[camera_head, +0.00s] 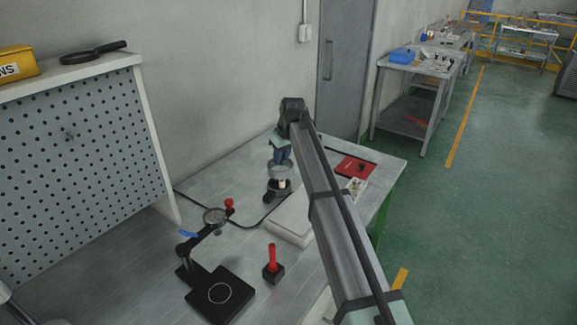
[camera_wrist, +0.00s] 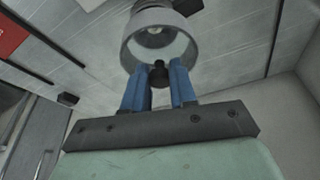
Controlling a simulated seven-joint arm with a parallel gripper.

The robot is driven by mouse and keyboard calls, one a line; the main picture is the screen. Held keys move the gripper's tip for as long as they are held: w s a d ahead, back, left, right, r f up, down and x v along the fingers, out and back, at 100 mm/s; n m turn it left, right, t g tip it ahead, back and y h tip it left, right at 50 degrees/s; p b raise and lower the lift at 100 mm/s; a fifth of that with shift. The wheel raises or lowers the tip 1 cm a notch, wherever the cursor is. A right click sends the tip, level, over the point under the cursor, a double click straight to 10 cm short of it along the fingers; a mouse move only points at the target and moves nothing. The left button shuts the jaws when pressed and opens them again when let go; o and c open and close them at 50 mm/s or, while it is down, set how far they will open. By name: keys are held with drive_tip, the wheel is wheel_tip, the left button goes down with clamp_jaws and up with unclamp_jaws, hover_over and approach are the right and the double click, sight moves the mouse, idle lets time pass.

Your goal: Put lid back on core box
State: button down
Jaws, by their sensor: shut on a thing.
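My gripper (camera_head: 283,158) points down over the table, its blue fingers closed on a small black knob. The knob shows between the fingertips (camera_wrist: 158,84) in the wrist view. The knob seems to belong to a round grey lid-like piece (camera_wrist: 130,50) with a clear middle, which also shows below my fingers in the head view (camera_head: 280,173). Under it stands a small dark round object with a pale part (camera_head: 279,186), perhaps the core box. I cannot tell whether the grey piece touches it.
A pale flat slab (camera_head: 290,222) lies in front. A black stand with a ring arm (camera_head: 215,216) and a red-handled tool in a black block (camera_head: 272,265) stand nearer. A red sheet (camera_head: 352,164) lies to the right. A perforated panel (camera_head: 75,150) stands left.

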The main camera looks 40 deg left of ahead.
sight(280, 166)
drive_tip(key=shift+w+a+r+n, duration=0.15)
drive_tip(key=shift+w+a, duration=0.25)
drive_tip(key=shift+a, duration=0.05)
drive_tip(key=shift+w+a+r+n, duration=0.1)
drive_tip(key=shift+w+a+n, duration=0.05)
drive_tip(key=shift+w+a, duration=0.25)
drive_tip(key=shift+s, duration=0.1)
drive_tip(key=shift+f+n, duration=0.1)
drive_tip(key=shift+n, duration=0.2)
drive_tip(key=shift+f, duration=3.1)
drive_tip(key=shift+f, duration=0.15)
drive_tip(key=shift+c, duration=1.8)
unclamp_jaws()
